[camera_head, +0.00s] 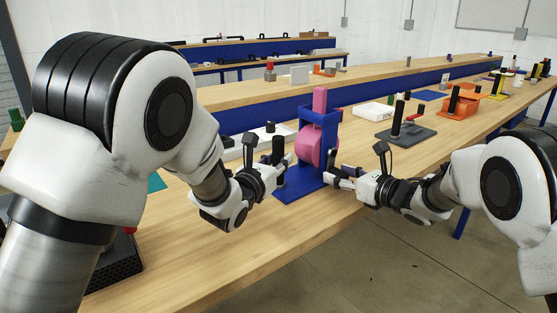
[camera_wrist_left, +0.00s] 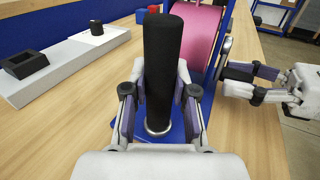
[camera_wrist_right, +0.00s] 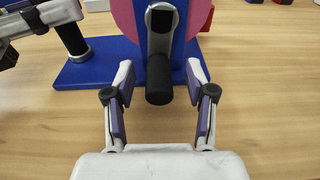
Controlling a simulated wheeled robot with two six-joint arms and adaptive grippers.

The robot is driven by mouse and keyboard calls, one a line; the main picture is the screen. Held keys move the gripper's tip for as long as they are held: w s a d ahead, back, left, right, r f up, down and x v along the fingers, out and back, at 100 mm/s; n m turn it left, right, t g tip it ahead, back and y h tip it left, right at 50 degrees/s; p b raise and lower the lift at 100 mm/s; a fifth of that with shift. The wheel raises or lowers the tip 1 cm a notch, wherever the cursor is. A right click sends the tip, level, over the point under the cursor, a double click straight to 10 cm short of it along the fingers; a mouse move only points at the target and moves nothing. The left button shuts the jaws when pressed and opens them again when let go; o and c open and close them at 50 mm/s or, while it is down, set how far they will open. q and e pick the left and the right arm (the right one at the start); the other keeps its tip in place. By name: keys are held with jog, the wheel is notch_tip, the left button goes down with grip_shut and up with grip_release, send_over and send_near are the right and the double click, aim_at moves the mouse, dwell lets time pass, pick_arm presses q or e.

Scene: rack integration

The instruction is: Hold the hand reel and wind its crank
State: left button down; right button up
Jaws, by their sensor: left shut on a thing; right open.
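The hand reel has a blue frame (camera_head: 325,130) and a pink drum (camera_head: 310,148), and stands upright on a blue base plate (camera_head: 297,190) on the wooden bench. My left gripper (camera_head: 285,163) is shut on the reel's upright black handle (camera_wrist_left: 162,65), which stands on the base plate beside the drum. My right gripper (camera_wrist_right: 160,92) is open at the reel's other side. The crank's dark knob (camera_wrist_right: 159,82) hangs at the lower end of its grey arm (camera_wrist_right: 161,28), between the open right fingers and a little beyond them; I cannot tell whether they touch.
A white block with a black socket (camera_wrist_left: 75,55) lies left of the reel. A grey plate with a black handle (camera_head: 408,133), a white box (camera_head: 375,111) and an orange fixture (camera_head: 460,102) stand further along the bench. The bench's front edge is close to my right gripper.

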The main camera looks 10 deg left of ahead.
pick_arm(q)
jog(key=c, duration=0.8)
grip_release()
jog(key=shift+f, duration=0.1)
jog(key=shift+c, duration=0.2)
pick_arm(e)
jog(key=v, duration=1.1)
jog(key=shift+s+d, duration=0.25)
jog(key=shift+d, duration=0.05)
pick_arm(q)
jog(key=v, duration=1.1)
jog(key=shift+s+a, duration=0.15)
jog(key=shift+s, duration=0.35)
pick_arm(e)
jog(key=shift+f, duration=0.1)
